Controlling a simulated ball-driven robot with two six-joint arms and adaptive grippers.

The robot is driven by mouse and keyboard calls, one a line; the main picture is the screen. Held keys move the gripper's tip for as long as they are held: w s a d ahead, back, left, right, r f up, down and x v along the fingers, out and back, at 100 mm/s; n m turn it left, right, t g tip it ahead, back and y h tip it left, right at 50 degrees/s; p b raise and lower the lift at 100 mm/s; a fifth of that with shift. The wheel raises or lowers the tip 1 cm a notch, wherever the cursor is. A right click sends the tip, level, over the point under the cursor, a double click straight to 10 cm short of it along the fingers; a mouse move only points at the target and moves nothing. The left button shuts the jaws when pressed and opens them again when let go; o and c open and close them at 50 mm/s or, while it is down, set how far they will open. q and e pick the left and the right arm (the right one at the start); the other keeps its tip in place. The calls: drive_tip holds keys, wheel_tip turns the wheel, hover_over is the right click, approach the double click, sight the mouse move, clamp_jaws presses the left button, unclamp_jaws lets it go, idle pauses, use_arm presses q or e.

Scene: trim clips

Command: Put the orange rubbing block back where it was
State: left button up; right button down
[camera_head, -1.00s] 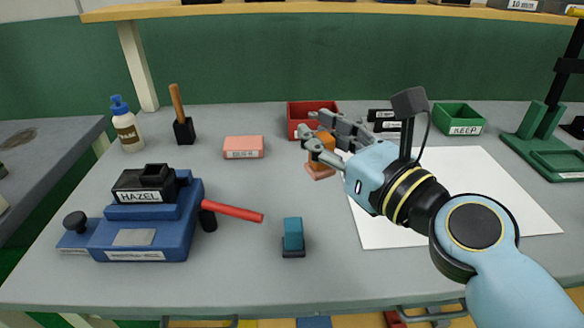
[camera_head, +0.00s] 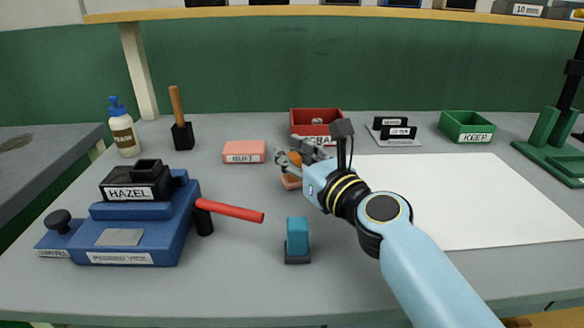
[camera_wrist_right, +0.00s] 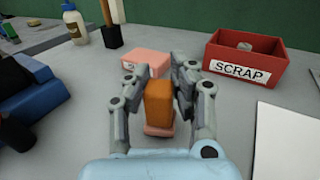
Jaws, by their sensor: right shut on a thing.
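The orange rubbing block (camera_head: 295,157) has an upright orange grip over a pinkish base. It also shows in the right wrist view (camera_wrist_right: 158,103), between my fingers. My right gripper (camera_head: 296,158) is shut on it, with a finger on either side; it also shows in the wrist view (camera_wrist_right: 159,88). In the head view the gripper hides part of the block. I cannot tell whether its base touches the table. A similar teal block (camera_head: 298,236) on a dark base stands nearer the front. My left gripper is not in view.
A pink labelled box (camera_head: 244,152) lies left of the held block. The red SCRAP bin (camera_head: 316,128) is behind it. White paper (camera_head: 470,195) covers the right. Grey table between is clear.

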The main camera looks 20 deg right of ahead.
drive_tip(key=shift+f, duration=0.5)
drive_tip(key=shift+r, duration=0.2)
drive_tip(key=c, duration=1.6)
unclamp_jaws()
drive_tip(key=shift+f, duration=0.2)
drive_tip(key=o, duration=0.5)
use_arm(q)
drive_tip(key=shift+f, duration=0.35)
